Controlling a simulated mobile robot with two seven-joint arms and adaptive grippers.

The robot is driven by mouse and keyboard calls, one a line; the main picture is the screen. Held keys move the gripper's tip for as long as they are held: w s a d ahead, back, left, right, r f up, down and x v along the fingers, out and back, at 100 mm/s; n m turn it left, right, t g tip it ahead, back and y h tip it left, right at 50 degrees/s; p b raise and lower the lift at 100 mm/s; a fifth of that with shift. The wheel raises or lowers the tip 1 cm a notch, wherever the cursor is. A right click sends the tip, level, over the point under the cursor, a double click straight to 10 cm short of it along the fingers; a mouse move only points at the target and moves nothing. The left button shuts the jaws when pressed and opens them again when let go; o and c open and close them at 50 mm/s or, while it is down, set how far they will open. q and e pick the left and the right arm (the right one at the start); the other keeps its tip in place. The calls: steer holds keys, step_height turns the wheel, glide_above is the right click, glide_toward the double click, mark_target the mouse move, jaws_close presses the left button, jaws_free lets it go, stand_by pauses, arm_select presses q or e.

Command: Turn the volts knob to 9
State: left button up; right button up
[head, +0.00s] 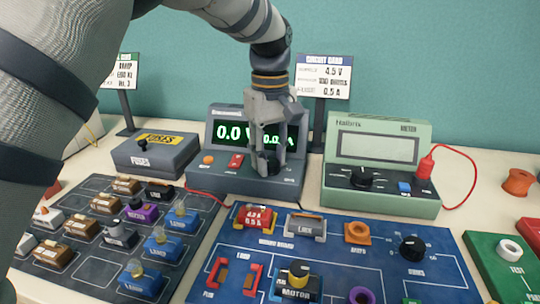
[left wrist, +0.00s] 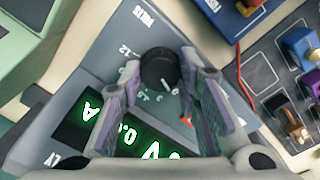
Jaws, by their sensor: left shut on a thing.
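The grey power supply (head: 225,178) stands at the back middle. Its green display (head: 232,132) reads 0.0 V, with the amps figure partly behind my gripper. The black volts knob (left wrist: 158,68) shows in the left wrist view under the VOLTS label, with a 12 mark and smaller marks around it. Its pointer setting is too small to read surely. My left gripper (head: 268,160) reaches down from above, its fingers (left wrist: 162,78) on either side of the knob and shut on it. In the head view the fingers partly cover the knob. My right gripper is not in view.
A red switch (head: 236,161) and an orange button (head: 208,160) sit left of the knob. A green meter (head: 378,150) stands close on the right, a grey fuses box (head: 155,155) on the left. A blue circuit board (head: 330,255) lies in front.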

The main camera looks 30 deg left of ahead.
arm_select(q)
steer(key=m+p, duration=0.1)
steer(key=m, duration=0.3)
steer(key=shift+r+m, duration=0.1)
steer(key=shift+m, duration=0.2)
steer(key=m, duration=1.2)
steer(key=shift+m, duration=0.3)
steer(key=m, duration=0.6)
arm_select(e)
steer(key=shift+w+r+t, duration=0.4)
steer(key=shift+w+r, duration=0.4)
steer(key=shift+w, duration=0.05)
arm_select(q)
steer(key=shift+m, duration=0.3)
steer(key=o, duration=1.2)
